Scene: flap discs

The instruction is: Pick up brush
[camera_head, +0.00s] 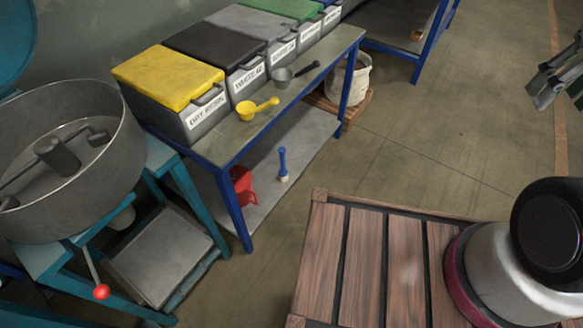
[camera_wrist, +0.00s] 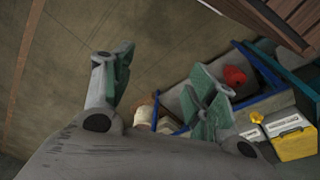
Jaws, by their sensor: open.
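The brush (camera_head: 283,164) has a blue handle and a pale bristle end. I cannot make out the brush in the wrist view; the right finger covers part of the bench there.
A red jug (camera_head: 243,186) is on the same shelf, left of the brush. Yellow (camera_head: 257,108) and grey (camera_head: 290,76) scoops lie on the bench top before lidded bins. A mixer (camera_head: 70,160) stands at left. My wooden-slatted base is in front. Floor at right is clear.

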